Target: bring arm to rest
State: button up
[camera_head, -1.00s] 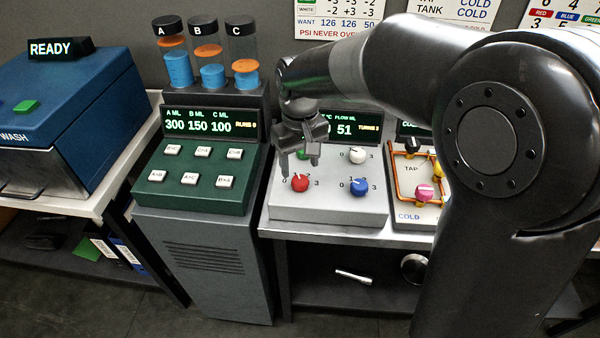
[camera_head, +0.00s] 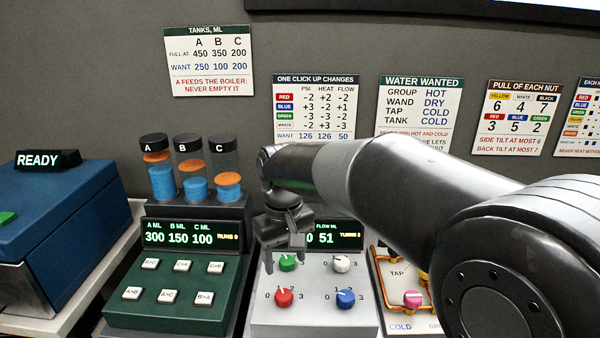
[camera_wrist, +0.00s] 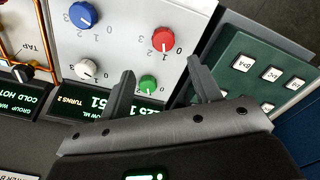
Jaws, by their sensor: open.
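My gripper (camera_head: 285,250) hangs above the back of the grey knob panel (camera_head: 318,312), in front of its dark display (camera_head: 345,236). In the wrist view its two fingers (camera_wrist: 160,82) stand apart with nothing between them. The panel has a red knob (camera_head: 283,297), a blue knob (camera_head: 346,298), a green knob (camera_head: 288,262) and a white knob (camera_head: 341,263). The green knob shows just beyond the fingers; contact with it is not visible. My gripper and arm hide part of the display, which reads flow 51 and turns 2.
To the left are a green button panel (camera_head: 170,290) with three tubes (camera_head: 195,170) and a blue box (camera_head: 60,220) with a READY sign. Charts (camera_head: 329,108) hang on the wall behind.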

jog(key=s+d+r+m+t, duration=0.1)
jog(key=s+d+m+t, duration=0.4)
jog(key=s+d, duration=1.2)
jog(key=d+m, duration=0.1)
jog(key=d, duration=0.1)
jog(key=shift+s+d+r+m, duration=0.15)
jog(key=shift+s+d+m, duration=0.15)
jog(key=shift+s+d, duration=0.1)
jog(key=shift+w, duration=0.1)
dwell(0.8)
